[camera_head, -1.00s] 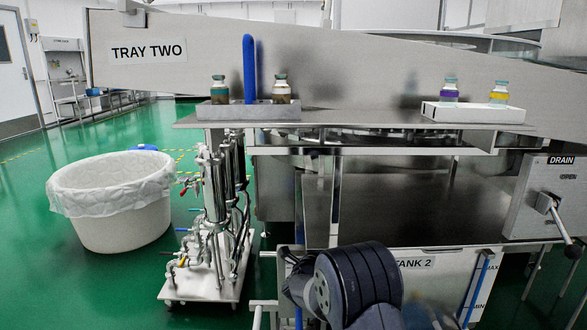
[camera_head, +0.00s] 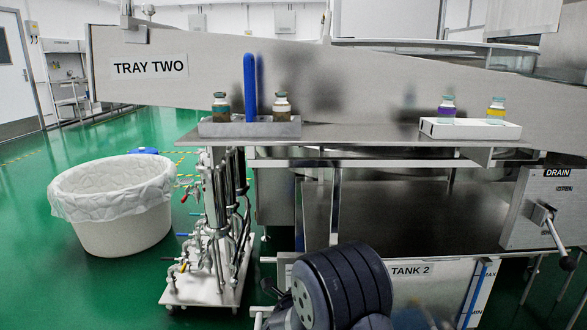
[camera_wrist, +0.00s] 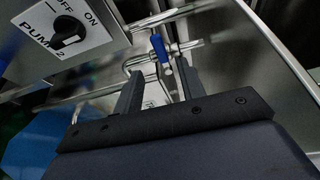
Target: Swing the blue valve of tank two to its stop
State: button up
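The blue valve handle (camera_wrist: 160,48) shows in the wrist view, on metal pipework just beyond my fingertips. It stands nearly upright in the picture. My gripper (camera_wrist: 161,75) is open, with one dark finger on each side and a gap between them. The handle lies beyond this gap, and I cannot tell whether a finger touches it. Tank two (camera_head: 440,300) is at the bottom right of the head view, with a TANK 2 label. The valve and fingertips are hidden in the head view, where my dark arm stands before the tank.
A PUMP 2 switch panel (camera_wrist: 68,32) is left of the handle, close to the fingers. A steel wall (camera_wrist: 240,60) runs along the right. In the head view, a DRAIN lever (camera_head: 553,235) sticks out at the right. A white bin (camera_head: 115,205) stands on the open green floor.

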jog(key=b+x, duration=0.3)
jog(key=x, duration=0.7)
jog(key=shift+w+f+b, duration=0.15)
jog(key=shift+b, duration=0.15)
jog(key=shift+f+n+t, duration=0.4)
jog(key=shift+f+n, duration=0.1)
jog(key=shift+n, duration=0.7)
jog(key=shift+d, duration=0.1)
